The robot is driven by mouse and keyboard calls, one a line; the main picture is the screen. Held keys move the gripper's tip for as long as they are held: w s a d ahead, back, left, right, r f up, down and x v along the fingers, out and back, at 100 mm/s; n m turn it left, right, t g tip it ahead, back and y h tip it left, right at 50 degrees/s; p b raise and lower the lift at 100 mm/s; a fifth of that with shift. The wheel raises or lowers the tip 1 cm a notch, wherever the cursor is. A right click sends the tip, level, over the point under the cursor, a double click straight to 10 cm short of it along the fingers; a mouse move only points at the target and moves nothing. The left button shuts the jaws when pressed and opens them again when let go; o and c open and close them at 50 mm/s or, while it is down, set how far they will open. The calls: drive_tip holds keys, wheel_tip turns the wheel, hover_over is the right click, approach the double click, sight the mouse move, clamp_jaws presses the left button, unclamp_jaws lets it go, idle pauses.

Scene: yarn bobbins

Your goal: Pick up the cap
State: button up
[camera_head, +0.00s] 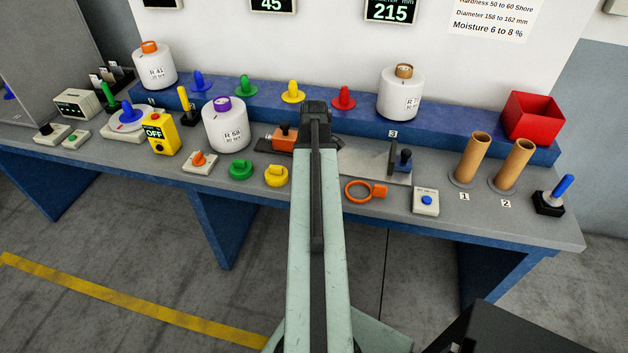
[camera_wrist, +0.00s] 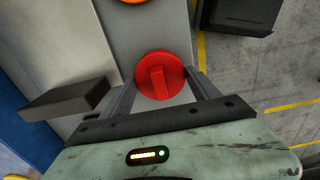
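A red round cap (camera_wrist: 160,76) with a raised grip bar lies on the grey bench top in the wrist view. My gripper (camera_wrist: 161,79) is open, one finger on each side of the cap; I cannot tell whether they touch it. In the head view my arm hides the red cap and the gripper. A green cap (camera_head: 241,170) and a yellow cap (camera_head: 276,175) of similar form lie on the bench front, left of my arm.
A dark block (camera_wrist: 65,99) is left of my gripper, near a grey plate (camera_wrist: 60,45). Bobbins and colored pegs stand on the blue shelf (camera_head: 450,120) behind.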

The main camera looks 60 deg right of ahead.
wheel_tip(320, 180, up, 10)
drive_tip(key=p, duration=1)
drive_tip(key=shift+r, duration=0.1)
